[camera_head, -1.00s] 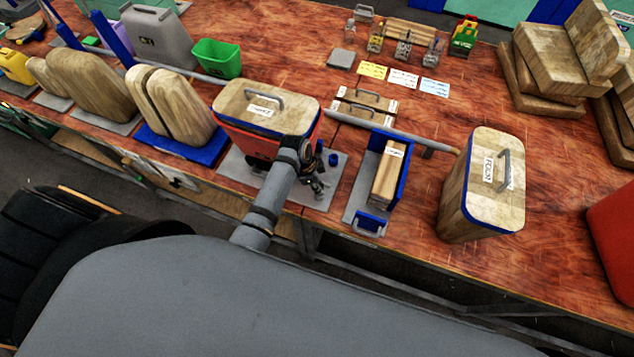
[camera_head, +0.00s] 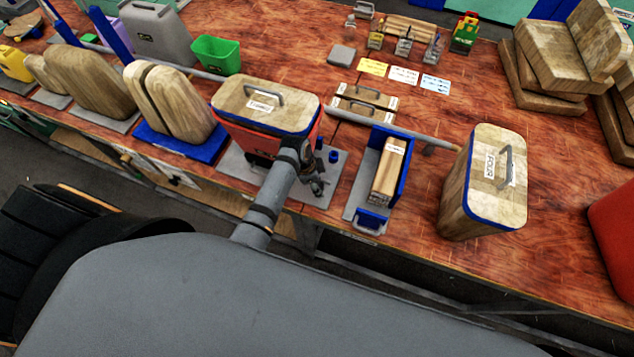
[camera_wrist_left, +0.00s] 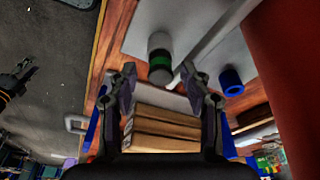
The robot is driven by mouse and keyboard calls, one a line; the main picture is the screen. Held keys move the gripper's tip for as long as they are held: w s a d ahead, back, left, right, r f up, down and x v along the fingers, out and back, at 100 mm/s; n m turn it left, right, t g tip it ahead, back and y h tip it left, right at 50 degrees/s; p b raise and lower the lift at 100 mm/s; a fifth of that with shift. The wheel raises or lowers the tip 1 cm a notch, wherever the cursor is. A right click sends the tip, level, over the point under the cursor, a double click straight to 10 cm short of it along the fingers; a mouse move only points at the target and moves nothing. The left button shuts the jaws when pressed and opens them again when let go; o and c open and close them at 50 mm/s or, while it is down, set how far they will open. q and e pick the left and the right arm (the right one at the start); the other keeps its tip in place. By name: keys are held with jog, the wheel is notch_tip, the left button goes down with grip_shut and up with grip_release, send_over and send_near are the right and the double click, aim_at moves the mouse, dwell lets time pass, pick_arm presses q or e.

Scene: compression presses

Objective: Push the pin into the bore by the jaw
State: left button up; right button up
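My left gripper (camera_head: 317,184) is over the grey plate (camera_head: 332,192) in front of the red box; in the left wrist view its two fingers (camera_wrist_left: 158,72) are apart with nothing gripped. Beyond the fingertips in that view, a short white, green and dark cylinder (camera_wrist_left: 159,58), possibly the pin, is at the grey plate. A blue hollow cylinder (camera_wrist_left: 231,81) is to its right; it also shows in the head view (camera_head: 334,157). The blue jaw with a grey handle (camera_head: 371,219) is at the near end of the wood slats (camera_head: 387,178). I cannot see a bore by the jaw.
A red wood-lidded box (camera_head: 247,139) stands behind my left gripper. A tall wood-lidded box (camera_head: 478,190) stands to the right. A grey bar (camera_head: 415,138) lies behind the slats.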

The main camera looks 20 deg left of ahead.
pick_arm(q)
jog(key=shift+a+r, duration=0.1)
jog(key=shift+r, duration=0.1)
jog(key=v, duration=1.1)
jog(key=shift+r, duration=0.25)
jog(key=shift+a, duration=0.1)
